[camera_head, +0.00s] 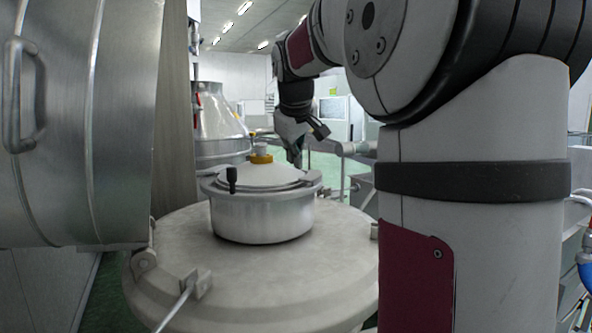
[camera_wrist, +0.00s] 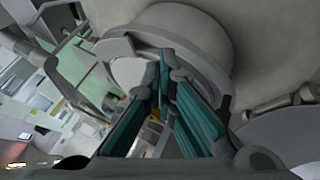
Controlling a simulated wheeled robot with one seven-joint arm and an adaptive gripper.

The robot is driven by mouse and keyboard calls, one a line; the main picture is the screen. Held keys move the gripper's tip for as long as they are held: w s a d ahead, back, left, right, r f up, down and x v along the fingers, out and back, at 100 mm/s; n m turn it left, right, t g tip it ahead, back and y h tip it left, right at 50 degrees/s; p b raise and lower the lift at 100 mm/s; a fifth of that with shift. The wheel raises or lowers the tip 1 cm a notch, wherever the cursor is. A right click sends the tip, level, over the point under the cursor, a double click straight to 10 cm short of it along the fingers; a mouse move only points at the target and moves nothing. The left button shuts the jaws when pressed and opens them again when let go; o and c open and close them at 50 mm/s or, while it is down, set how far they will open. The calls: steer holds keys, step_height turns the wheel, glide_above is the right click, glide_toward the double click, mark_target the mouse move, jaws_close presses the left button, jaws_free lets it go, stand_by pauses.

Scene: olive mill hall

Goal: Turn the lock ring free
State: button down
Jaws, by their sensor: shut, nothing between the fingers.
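A round steel neck (camera_head: 262,220) stands on top of a wide pale tank lid (camera_head: 200,268). A domed cover (camera_head: 262,175) closes it, with a flat ring (camera_head: 215,190) around its rim. A black upright handle (camera_head: 232,179) stands on the ring's near left side. A small yellow-collared fitting (camera_head: 261,158) tops the dome. My gripper (camera_head: 297,162) is shut and empty, at the far right side of the cover. In the wrist view, its teal fingers (camera_wrist: 166,66) overlap the pale cover (camera_wrist: 128,68). I cannot tell whether they touch it.
A large steel cylinder with a handle (camera_head: 20,95) fills the left. A steel cone vessel (camera_head: 217,115) stands behind the neck. Pipes and rails (camera_head: 350,150) lie beyond at the right. Green floor shows between them.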

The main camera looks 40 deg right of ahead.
mark_target(297, 191)
steer(key=x, duration=0.9)
steer(key=shift+f, duration=0.3)
steer(key=shift+w+d+p, duration=0.1)
steer(key=shift+d+p, duration=0.05)
steer(key=shift+d, duration=0.9)
steer(key=shift+w+d+p, duration=0.15)
steer(key=shift+d, duration=0.85)
steer(key=shift+d+r, duration=0.1)
steer(key=shift+d+n+p, duration=0.3)
steer(key=shift+d+p, duration=0.15)
steer(key=shift+p, duration=0.5)
